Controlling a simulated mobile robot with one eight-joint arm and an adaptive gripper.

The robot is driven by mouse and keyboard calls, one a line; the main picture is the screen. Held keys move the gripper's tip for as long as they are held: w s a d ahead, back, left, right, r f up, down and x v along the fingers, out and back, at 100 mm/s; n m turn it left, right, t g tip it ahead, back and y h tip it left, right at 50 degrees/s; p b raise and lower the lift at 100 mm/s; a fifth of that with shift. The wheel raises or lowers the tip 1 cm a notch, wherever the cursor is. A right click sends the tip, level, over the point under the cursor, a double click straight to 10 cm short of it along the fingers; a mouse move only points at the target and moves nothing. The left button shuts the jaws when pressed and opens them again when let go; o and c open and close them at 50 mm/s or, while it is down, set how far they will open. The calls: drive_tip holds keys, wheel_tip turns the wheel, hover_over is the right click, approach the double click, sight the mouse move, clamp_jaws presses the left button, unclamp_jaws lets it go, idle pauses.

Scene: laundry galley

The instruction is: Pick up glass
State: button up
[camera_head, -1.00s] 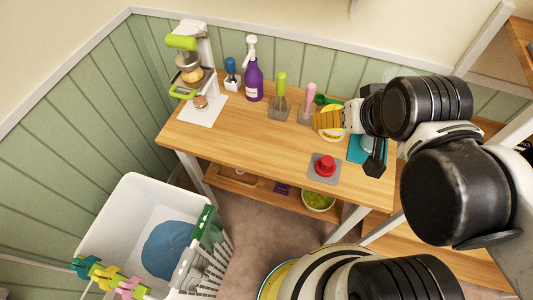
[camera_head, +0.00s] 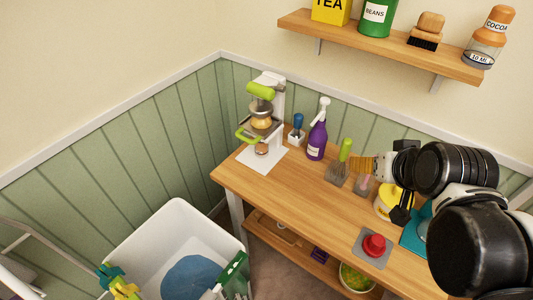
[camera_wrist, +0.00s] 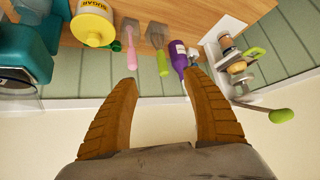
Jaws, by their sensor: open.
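I cannot clearly pick out a drinking glass in either view. A clear-looking jar (camera_head: 484,46) with an orange top, labelled COCOA, stands at the right end of the wall shelf. My gripper (camera_head: 354,167) is over the wooden table, its ribbed brown fingers pointing left in the head view. In the wrist view my gripper (camera_wrist: 161,80) has its two fingers wide apart with nothing between them. Beyond the fingertips are the purple spray bottle (camera_wrist: 179,58), a green-handled tool (camera_wrist: 162,62) and a pink-handled tool (camera_wrist: 131,58).
The table (camera_head: 303,188) bears a press (camera_head: 262,118), a blue-handled tool (camera_head: 297,129), a yellow sugar canister (camera_wrist: 92,24), a red button (camera_head: 374,246) and a teal thing (camera_wrist: 35,58). The shelf (camera_head: 375,45) hangs above. A white basket (camera_head: 150,233) stands lower left.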

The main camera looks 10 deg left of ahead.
drive_tip(key=w+a+f+n+y+b, duration=0.1)
drive_tip(key=w+a+f+y, duration=0.15)
drive_tip(key=w+a, duration=0.4)
drive_tip(key=n+t+y+b, duration=0.3)
drive_tip(key=n+b, duration=0.1)
approach(264, 149)
drive_tip(key=shift+w+a+f, duration=0.1)
drive_tip(key=shift+w+f, duration=0.05)
drive_tip(key=shift+w, duration=0.3)
drive_tip(key=shift+w+a+f, duration=0.1)
drive_tip(key=shift+w+f, duration=0.05)
drive_tip(key=shift+w, duration=0.3)
drive_tip(key=shift+w+a+f+y, duration=0.1)
drive_tip(key=shift+a+f+y, duration=0.1)
drive_tip(key=shift+a+y, duration=0.05)
drive_tip(key=x, duration=0.4)
drive_tip(key=shift+f, duration=0.15)
drive_tip(key=b+x, duration=0.3)
drive_tip(key=x, duration=0.3)
drive_tip(key=shift+a, duration=0.1)
drive_tip(key=c, duration=1.2)
